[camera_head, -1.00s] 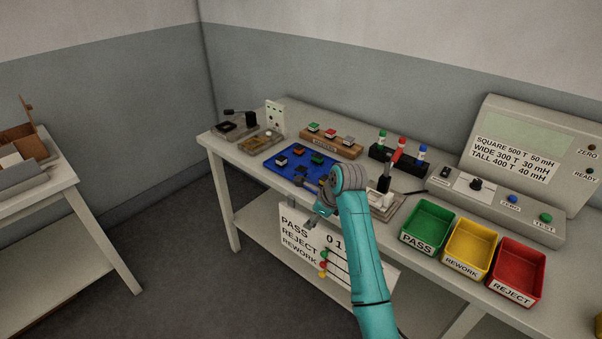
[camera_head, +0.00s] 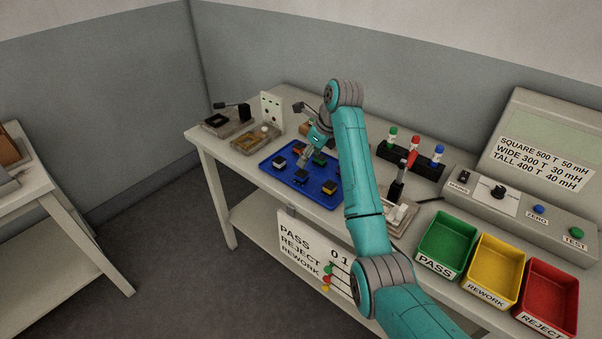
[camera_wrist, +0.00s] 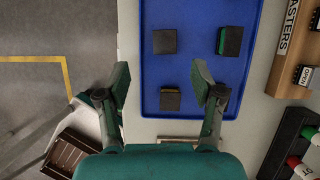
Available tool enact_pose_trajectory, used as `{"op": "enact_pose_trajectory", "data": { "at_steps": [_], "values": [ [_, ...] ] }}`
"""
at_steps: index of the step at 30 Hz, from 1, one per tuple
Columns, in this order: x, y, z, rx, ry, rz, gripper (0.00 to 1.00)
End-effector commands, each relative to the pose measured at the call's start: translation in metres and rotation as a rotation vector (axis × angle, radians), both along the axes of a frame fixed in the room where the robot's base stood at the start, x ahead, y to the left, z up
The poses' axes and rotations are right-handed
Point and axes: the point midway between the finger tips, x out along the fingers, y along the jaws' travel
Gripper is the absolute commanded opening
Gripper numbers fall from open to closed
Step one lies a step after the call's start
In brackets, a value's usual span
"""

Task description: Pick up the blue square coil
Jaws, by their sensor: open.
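Several small dark-topped coils stand apart on a blue tray (camera_head: 285,178). A dark coil (camera_head: 302,175) near the tray's front middle looks bluish, but its colour blends with the tray; it seems to be the dark square-topped coil (camera_wrist: 164,41) in the wrist view. A coil with a green side (camera_wrist: 229,41) and one with a yellowish edge (camera_wrist: 171,99) are near it. My gripper (camera_wrist: 163,82) is open and empty above the tray, its fingers wide apart, with the yellowish-edged coil showing between them. In the head view my gripper (camera_head: 309,160) hangs over the tray.
The coil rack marked MASTERS (camera_wrist: 287,45) stands behind the tray. A black stand with coloured-top pieces (camera_head: 410,160), a lever fixture (camera_head: 400,212) and green, yellow and red bins (camera_head: 447,243) are to the right. Small fixtures (camera_head: 255,138) stand left. Floor lies beyond the table's front edge.

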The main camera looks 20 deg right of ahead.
Motion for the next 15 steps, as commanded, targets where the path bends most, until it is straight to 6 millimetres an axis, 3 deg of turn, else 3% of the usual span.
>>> {"op": "enact_pose_trajectory", "data": {
  "at_steps": [4, 15],
  "values": [
    [0.006, 0.005, -0.021, -0.001, 0.003, 0.002, 0.67],
    [0.016, 0.009, -0.051, -0.001, 0.002, 0.000, 0.67]
  ]
}}
